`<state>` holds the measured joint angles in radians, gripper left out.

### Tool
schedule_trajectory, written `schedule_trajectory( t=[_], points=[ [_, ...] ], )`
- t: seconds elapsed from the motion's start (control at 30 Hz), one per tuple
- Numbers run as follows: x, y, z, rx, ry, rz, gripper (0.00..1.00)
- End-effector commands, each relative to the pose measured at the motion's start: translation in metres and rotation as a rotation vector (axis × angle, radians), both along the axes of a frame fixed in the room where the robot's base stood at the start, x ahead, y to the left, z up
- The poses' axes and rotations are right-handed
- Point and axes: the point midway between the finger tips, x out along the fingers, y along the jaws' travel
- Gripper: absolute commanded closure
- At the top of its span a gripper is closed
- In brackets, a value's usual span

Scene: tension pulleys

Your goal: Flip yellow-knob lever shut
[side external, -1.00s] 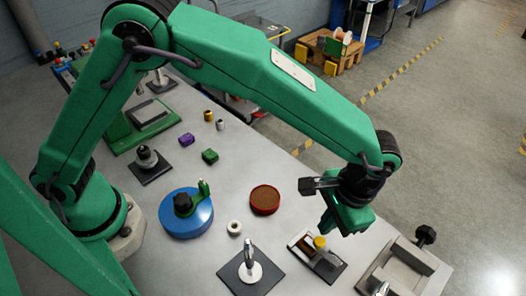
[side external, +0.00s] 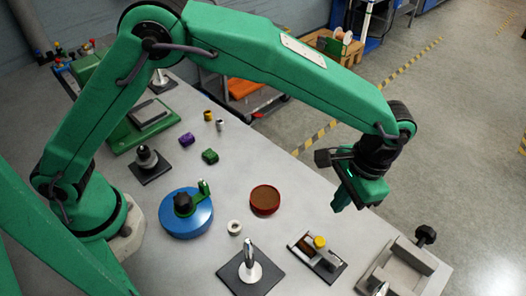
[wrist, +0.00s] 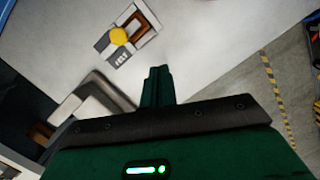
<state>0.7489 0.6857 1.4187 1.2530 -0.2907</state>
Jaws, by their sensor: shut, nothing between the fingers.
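The yellow knob (side external: 319,242) sits on a small lever device (side external: 329,262) on a dark plate near the front right of the table. In the wrist view the yellow knob (wrist: 120,35) and the device (wrist: 141,31) show at the upper left, apart from my gripper. My gripper (side external: 348,200) is above the table's right edge, behind and above the device in the side view. Its green fingers (wrist: 158,84) are together and hold nothing. Whether the lever is open or shut I cannot tell.
A grey fixture with a black knob (side external: 426,235) stands right of the device. A silver post on a dark plate (side external: 251,270) stands to its left. A red round dish (side external: 265,199), a white ring (side external: 234,227) and a blue disc (side external: 186,219) lie farther left.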

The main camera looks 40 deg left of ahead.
Motion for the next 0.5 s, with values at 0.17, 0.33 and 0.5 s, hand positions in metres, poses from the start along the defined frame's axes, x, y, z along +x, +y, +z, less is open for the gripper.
schedule_trajectory(
  t=[0.17, 0.33, 0.5],
  points=[
    [0.008, 0.001, 0.032, -0.004, -0.001, 0.000, 1.00],
    [0.013, 0.002, 0.057, -0.005, 0.001, 0.001, 1.00],
    [0.017, 0.003, 0.073, -0.005, 0.002, 0.002, 1.00]
  ],
)
